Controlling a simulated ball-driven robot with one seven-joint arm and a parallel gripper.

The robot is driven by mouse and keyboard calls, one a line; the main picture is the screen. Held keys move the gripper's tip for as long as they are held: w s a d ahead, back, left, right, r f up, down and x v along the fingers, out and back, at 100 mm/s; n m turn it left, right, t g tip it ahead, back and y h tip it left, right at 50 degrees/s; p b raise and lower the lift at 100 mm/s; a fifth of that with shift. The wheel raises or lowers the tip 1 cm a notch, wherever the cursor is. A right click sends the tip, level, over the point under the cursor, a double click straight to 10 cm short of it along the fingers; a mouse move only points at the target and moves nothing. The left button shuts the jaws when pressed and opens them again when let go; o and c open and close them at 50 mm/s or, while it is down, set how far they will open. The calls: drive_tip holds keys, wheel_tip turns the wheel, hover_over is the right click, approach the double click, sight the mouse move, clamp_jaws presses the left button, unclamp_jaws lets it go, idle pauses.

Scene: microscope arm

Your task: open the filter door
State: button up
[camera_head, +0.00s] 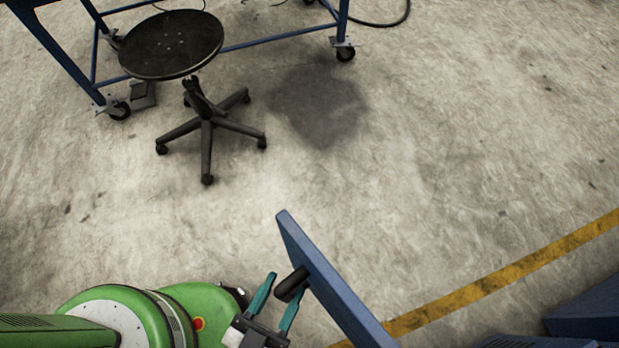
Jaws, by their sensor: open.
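The filter door (330,283) is a flat blue panel at the bottom centre, seen nearly edge-on from above. It stands out at an angle, and its lower end runs out of the picture, so its hinge is hidden. A short black handle (293,282) sticks out from its left face. My gripper (287,285) has two teal fingers, one on each side of the handle. The fingers are apart and the handle lies between their tips. Whether either finger touches it, I cannot tell.
Blue cabinet parts (590,312) stand at the bottom right. A yellow floor line (500,281) runs behind the door. A black round stool (172,45) and a blue wheeled table frame (280,36) are at the upper left. The middle concrete floor is clear.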

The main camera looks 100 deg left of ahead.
drive_tip(key=v, duration=1)
drive_tip(key=shift+s+d, duration=0.1)
